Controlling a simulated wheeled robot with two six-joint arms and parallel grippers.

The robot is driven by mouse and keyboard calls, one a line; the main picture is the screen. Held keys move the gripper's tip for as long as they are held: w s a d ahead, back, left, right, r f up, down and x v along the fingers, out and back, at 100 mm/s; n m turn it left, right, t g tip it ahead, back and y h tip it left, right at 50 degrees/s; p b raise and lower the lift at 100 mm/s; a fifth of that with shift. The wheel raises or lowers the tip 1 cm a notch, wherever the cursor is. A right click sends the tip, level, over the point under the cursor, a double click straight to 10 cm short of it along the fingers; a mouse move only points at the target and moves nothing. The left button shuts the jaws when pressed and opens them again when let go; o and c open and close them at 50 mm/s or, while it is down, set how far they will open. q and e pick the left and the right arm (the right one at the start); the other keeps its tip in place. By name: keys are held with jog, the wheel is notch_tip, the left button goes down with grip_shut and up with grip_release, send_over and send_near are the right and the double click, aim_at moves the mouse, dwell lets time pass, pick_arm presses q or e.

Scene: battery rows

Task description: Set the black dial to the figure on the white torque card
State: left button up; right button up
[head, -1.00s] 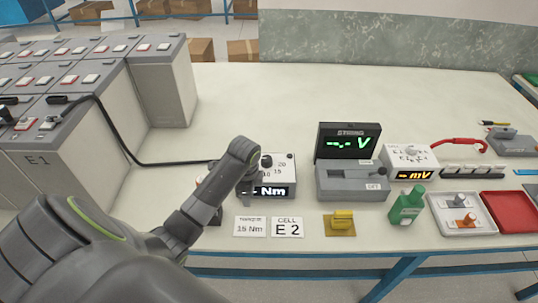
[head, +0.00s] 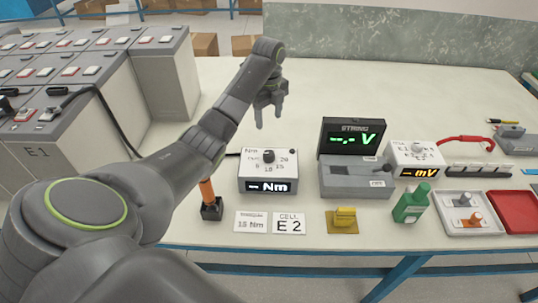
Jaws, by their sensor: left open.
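The black dial (head: 268,156) stands on the sloped white top of the torque box (head: 288,174), with small figures around it. I cannot read where its pointer sits. The box's display (head: 268,187) shows dashes and "Nm". The white torque card (head: 251,222) lies on the bench in front of the box and reads 15 Nm. My left gripper (head: 268,118) is open and empty, raised above and behind the dial, with its fingers pointing down and not touching it. My right gripper is not in view.
An orange-handled tool (head: 209,200) stands left of the box. A cell card (head: 289,223) reads E 2. Battery cabinets (head: 60,150) fill the left.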

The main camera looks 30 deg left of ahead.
pick_arm(q)
jog(key=b, duration=0.3)
send_near(269, 153)
notch_tip(269, 153, down, 8)
jog(key=shift+r+p, duration=0.1)
jog(key=shift+p, duration=0.7)
jog(key=shift+f, duration=0.7)
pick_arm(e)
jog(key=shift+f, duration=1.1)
pick_arm(q)
jog(key=shift+c, duration=0.5)
jog(key=c, duration=0.9)
jog(key=shift+r, duration=0.1)
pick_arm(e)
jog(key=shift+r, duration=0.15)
